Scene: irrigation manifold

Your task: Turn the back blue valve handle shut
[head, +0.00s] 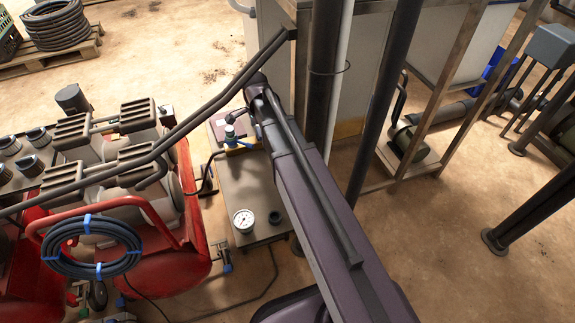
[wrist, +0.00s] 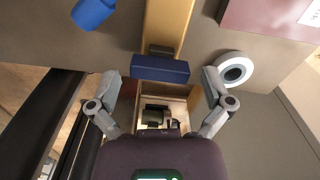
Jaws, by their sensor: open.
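A blue bar-shaped handle (wrist: 160,68) lies across the end of a tan strip in the wrist view. It sits between the fingertips of my gripper (wrist: 160,76), whose two grey fingers stand wide apart, one on each side. I see a gap at both ends of the handle; I cannot tell its depth from the fingers. In the head view a small blue part (head: 259,132) shows beside my arm, near a blue-topped fitting (head: 231,138) on the manifold box. My arm hides most of that area and the gripper there.
A blue cap (wrist: 92,12), a white ring (wrist: 234,70) and a maroon box (wrist: 270,18) surround the handle. A pressure gauge (head: 243,220) stands on the grey box top. Red machinery (head: 170,255) with a blue hose coil (head: 92,246) is left; dark posts (head: 385,100) are right.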

